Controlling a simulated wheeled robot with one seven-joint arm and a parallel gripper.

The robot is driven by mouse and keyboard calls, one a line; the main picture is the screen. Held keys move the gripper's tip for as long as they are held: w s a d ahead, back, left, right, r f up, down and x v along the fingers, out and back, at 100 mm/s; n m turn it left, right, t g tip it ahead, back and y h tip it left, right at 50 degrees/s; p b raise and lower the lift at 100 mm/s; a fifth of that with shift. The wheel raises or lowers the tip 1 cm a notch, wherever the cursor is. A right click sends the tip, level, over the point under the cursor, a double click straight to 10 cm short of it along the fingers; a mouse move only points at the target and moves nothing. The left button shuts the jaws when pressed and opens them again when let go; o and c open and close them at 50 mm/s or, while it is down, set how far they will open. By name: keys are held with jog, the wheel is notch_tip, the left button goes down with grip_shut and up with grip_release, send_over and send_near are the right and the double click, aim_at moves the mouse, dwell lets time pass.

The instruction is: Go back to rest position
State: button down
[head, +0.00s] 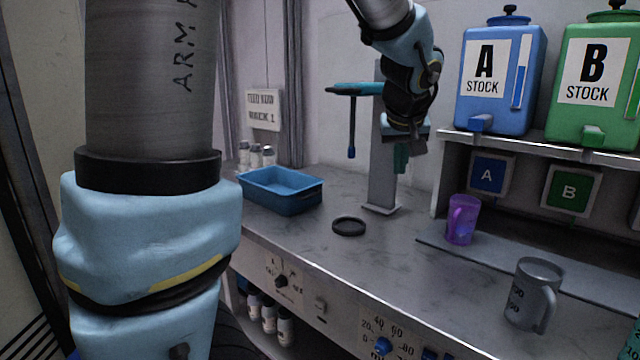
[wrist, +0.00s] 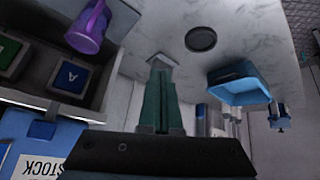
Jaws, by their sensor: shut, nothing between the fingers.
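My gripper (head: 402,157) is up above the grey counter in the head view, in front of a grey upright post. In the wrist view my gripper's green fingers (wrist: 160,100) are together with nothing between them. It touches none of the things on the counter. My arm fills the left of the head view and comes in again from the top.
Blue (head: 520,100) and green (head: 570,122) stock tanks stand on the right shelf.

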jog(key=s+a+f+g, duration=0.1)
jog(key=s+a+f, duration=0.2)
jog(key=a+f, duration=0.2)
jog(key=s+a+f+g+y, duration=0.1)
jog(key=s+a+f, duration=0.3)
jog(key=a, duration=0.7)
jog(key=s+a+f+g, duration=0.3)
jog(key=a+f, duration=0.3)
jog(key=a, duration=0.2)
jog(key=shift+s+f+y, duration=0.3)
jog(key=shift+s+f, duration=0.05)
jog(key=shift+s, duration=0.4)
